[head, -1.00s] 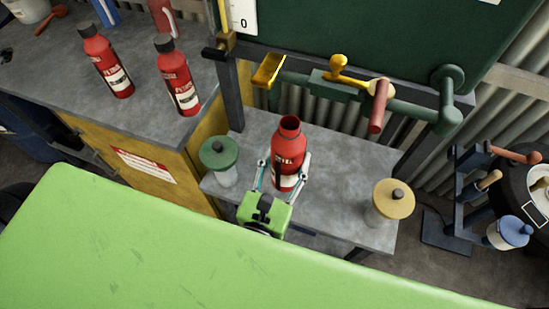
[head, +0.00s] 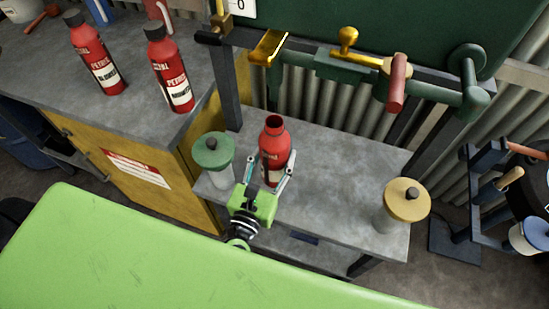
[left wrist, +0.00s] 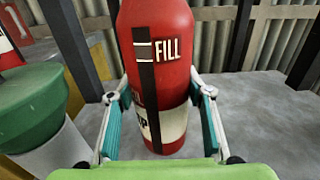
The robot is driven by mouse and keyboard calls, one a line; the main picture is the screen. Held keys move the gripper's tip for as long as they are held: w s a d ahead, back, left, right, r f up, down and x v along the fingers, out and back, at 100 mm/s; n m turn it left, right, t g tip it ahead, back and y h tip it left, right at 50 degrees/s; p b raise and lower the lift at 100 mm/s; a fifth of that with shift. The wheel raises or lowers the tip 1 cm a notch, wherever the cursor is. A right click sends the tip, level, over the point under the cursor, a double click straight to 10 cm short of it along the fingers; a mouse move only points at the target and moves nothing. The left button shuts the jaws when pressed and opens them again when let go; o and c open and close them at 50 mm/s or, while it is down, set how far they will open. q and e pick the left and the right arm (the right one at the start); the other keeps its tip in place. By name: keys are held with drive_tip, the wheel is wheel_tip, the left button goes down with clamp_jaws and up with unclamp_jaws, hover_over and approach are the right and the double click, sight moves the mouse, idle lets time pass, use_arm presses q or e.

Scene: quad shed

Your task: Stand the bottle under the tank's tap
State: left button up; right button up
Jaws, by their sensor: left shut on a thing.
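An open-topped red bottle (head: 274,150) is upright over the grey low bench (head: 335,190), beneath the green tank (head: 400,25). My left gripper (head: 266,178) is shut on its lower part. In the left wrist view the bottle (left wrist: 158,50) shows "FILL" and a dark strip, between the fingers (left wrist: 160,125). I cannot tell whether its base touches the bench. The tank's green pipe (head: 425,92) carries a yellow knob (head: 347,40) and a red-handled piece (head: 396,90). The pipe is higher and behind the bottle; the bottle stands left of the red-handled piece. My right gripper is out of view.
A green-lidded jar (head: 212,152) stands close left of the bottle, a yellow-lidded jar (head: 407,202) at the bench's right end. Two capped red bottles (head: 170,75) stand on the left counter (head: 130,95). The bench between the bottle and the yellow-lidded jar is clear.

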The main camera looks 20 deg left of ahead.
use_arm(q)
drive_tip(key=o, duration=1)
drive_tip(key=shift+f, duration=0.1)
drive_tip(key=o, duration=0.4)
drive_tip(key=shift+s, duration=0.15)
drive_tip(key=shift+s+a+r+b, duration=0.15)
drive_tip(key=shift+s+b, duration=0.8)
drive_tip(key=shift+s, duration=2)
drive_tip(key=shift+s+a+r+b, duration=0.1)
drive_tip(key=shift+s+b, duration=0.85)
drive_tip(key=shift+s, duration=2)
